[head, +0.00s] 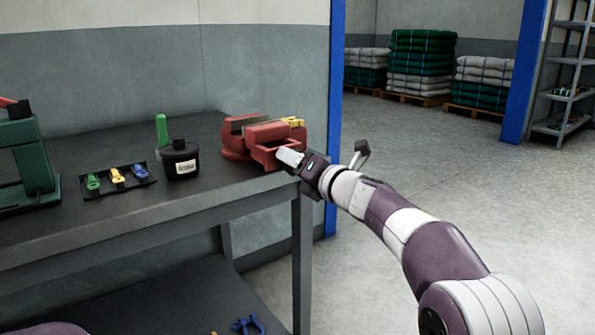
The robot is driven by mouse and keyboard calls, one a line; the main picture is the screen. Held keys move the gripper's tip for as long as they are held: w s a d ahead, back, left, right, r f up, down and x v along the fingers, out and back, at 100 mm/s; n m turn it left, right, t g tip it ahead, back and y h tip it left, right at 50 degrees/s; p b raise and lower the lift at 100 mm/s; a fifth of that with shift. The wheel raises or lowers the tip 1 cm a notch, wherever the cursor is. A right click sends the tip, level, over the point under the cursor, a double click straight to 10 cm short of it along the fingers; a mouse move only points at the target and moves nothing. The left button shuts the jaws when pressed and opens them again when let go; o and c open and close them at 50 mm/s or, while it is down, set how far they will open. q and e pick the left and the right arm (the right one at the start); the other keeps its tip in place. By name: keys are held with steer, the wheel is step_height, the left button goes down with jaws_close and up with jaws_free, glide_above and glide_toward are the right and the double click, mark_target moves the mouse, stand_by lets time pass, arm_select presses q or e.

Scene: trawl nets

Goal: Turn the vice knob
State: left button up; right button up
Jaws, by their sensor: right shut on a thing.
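A red vice (265,139) stands at the right end of the grey workbench. My right gripper (290,158) is at the front of the vice, at the bench's right corner. It is shut on a part of the vice there, likely the vice knob. The fingers and the arm hide the knob, so I cannot make out its shape or how far it is turned. My left gripper does not show.
On the workbench (120,215) stand a black pot (180,162), a black tray (120,184) with coloured tools, a green upright object (161,130) and a green machine (25,155) at far left. The floor at right is open. A blue post (336,120) stands behind the vice.

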steer(key=shift+r+n, duration=0.45)
steer(key=shift+n, duration=0.05)
stand_by(0.3)
steer(key=o, duration=1.1)
steer(key=shift+c, duration=0.2)
steer(key=shift+w+a+f+b, duration=0.15)
steer(key=shift+w+f+b, duration=0.05)
steer(key=shift+f+b, duration=0.1)
steer(key=v, duration=1.3)
steer(key=shift+w, duration=0.1)
